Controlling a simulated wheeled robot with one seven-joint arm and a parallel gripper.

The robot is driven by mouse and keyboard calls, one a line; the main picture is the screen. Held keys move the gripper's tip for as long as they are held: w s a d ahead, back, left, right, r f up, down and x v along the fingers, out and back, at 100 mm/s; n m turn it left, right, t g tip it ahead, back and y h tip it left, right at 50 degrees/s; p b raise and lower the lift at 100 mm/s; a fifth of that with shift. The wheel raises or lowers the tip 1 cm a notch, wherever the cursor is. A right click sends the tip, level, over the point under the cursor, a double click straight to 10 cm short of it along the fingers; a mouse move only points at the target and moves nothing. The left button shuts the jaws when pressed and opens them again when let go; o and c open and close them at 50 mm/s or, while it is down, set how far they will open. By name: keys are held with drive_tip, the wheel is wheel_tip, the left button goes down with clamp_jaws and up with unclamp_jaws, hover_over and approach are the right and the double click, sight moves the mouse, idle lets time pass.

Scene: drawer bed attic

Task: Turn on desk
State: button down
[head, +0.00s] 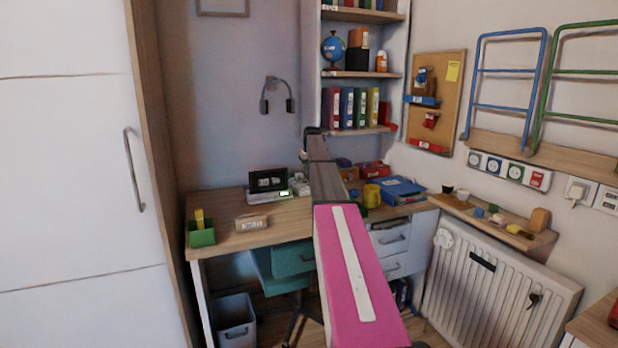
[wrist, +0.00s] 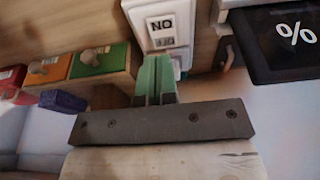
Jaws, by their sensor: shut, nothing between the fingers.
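The desk (head: 225,240) with a light wooden top stands against the back wall in the head view. My arm stretches over it; my gripper is not clearly visible there. In the wrist view my gripper (wrist: 155,62) has its two green fingers shut together and empty. Their tips are at the lower end of a white block (wrist: 150,12) whose label reads "NO" as pictured. I cannot tell whether they touch it. A white item (head: 300,187) stands on the desk beside a black display (head: 268,180); whether it is the same block is unclear.
In the wrist view, a wooden block with green (wrist: 92,62), orange and red parts with knobs lies left, and a black panel with "%" (wrist: 285,40) right. The desk also holds a green pen box (head: 202,236), yellow mug (head: 371,196) and blue folder (head: 400,190).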

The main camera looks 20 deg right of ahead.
drive_tip(key=s+v, duration=0.1)
drive_tip(key=v, duration=0.6)
drive_tip(key=shift+s, duration=0.45)
drive_tip(key=shift+d, duration=0.1)
